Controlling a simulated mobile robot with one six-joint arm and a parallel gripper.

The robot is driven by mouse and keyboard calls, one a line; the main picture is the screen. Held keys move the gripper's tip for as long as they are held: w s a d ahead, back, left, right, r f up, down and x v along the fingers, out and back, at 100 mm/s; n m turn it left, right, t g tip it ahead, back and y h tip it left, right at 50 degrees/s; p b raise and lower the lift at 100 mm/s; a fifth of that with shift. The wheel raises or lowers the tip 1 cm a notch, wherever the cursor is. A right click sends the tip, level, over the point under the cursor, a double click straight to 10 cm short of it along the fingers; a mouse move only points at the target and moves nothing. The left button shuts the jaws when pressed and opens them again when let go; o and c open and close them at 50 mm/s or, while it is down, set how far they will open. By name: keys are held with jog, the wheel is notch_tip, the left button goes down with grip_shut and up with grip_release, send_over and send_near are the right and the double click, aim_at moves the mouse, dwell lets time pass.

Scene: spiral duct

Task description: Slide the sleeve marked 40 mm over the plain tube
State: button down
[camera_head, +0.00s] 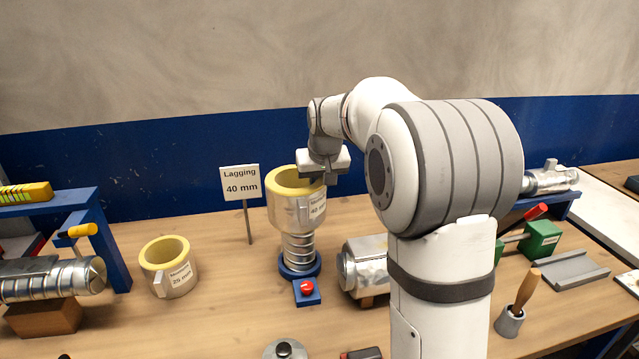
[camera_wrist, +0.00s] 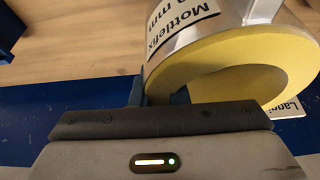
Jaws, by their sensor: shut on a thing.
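The 40 mm sleeve (camera_head: 288,212), silver-jacketed with a thick yellow lining, is upright at the plain tube (camera_head: 298,248), a ribbed spiral duct on a blue round base (camera_head: 300,271). The tube's lower part shows beneath the sleeve; its top is hidden, so I cannot tell how far it is inside. My gripper (camera_head: 322,180) is shut on the sleeve's wall at its upper right rim. In the wrist view the jaws (camera_wrist: 160,92) grip the wall of the sleeve (camera_wrist: 235,62), with its label and yellow end face showing.
A sign (camera_head: 240,183) reads "Lagging 40 mm". A 25 mm sleeve (camera_head: 168,268) stands left. A red button on a blue block (camera_head: 307,292) is in front of the base. A silver-wrapped piece (camera_head: 362,266) lies close right of the tube. A duct (camera_head: 50,279) lies far left.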

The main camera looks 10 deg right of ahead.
jog(key=shift+f+b, duration=0.35)
jog(key=shift+f, duration=0.2)
jog(key=c, duration=1.4)
grip_release()
jog(key=shift+s, duration=0.1)
jog(key=shift+o, duration=0.4)
jog(key=shift+f, duration=0.15)
jog(key=shift+s, duration=0.1)
jog(key=v, duration=0.8)
jog(key=shift+d+r+b, duration=0.1)
jog(key=shift+r+b, duration=0.15)
jog(key=shift+b, duration=0.1)
